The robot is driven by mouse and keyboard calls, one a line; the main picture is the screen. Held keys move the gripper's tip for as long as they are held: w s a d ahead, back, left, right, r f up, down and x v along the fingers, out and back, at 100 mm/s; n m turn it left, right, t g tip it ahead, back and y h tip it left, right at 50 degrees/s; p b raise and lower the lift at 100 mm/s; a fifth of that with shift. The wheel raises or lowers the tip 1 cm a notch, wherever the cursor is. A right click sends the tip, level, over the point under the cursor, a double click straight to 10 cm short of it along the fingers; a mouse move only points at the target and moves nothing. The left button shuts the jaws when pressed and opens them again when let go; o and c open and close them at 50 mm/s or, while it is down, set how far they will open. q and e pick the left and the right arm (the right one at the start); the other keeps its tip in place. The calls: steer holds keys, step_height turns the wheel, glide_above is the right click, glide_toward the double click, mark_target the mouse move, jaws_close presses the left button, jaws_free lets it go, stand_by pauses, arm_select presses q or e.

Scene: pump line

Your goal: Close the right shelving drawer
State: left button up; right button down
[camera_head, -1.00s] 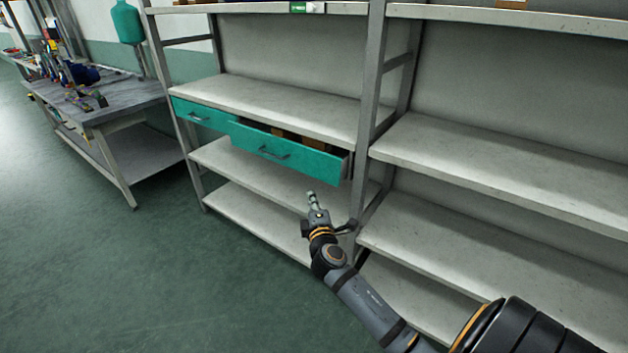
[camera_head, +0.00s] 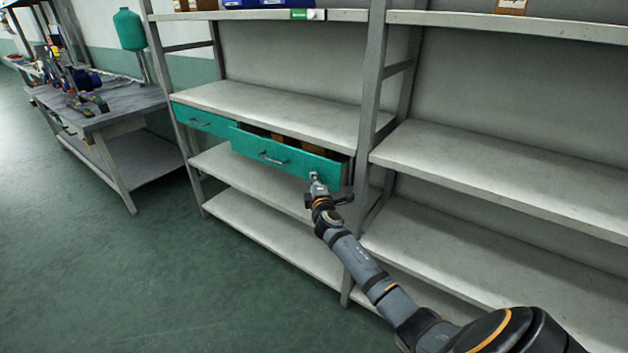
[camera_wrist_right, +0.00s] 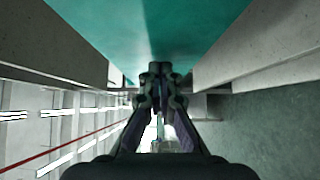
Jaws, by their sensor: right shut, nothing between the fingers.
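The right shelving drawer (camera_head: 262,153) has a teal front with a grey handle and hangs under a shelf, partly pulled out. Brown contents show in its open top. My right gripper (camera_head: 315,179) is shut and empty, with its fingertips at the right part of the drawer front, right of the handle. In the right wrist view the shut fingers (camera_wrist_right: 160,70) point at the teal drawer front (camera_wrist_right: 160,30); I cannot tell for sure whether they touch it. The left drawer (camera_head: 200,120) appears shut. My left gripper is not in view.
A grey shelf upright (camera_head: 366,110) stands just right of the drawer. More bare shelves (camera_head: 500,170) lie to the right. A workbench (camera_head: 115,115) with tools is at the left. The green floor (camera_head: 150,270) in front is clear.

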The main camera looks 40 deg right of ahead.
steer(key=d, duration=0.2)
steer(key=w+d+b, duration=0.2)
steer(key=d, duration=0.1)
steer(key=shift+d+f, duration=0.1)
steer(key=shift+d, duration=0.25)
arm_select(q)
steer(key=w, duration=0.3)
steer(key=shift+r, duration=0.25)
arm_select(e)
steer(key=shift+r, duration=0.35)
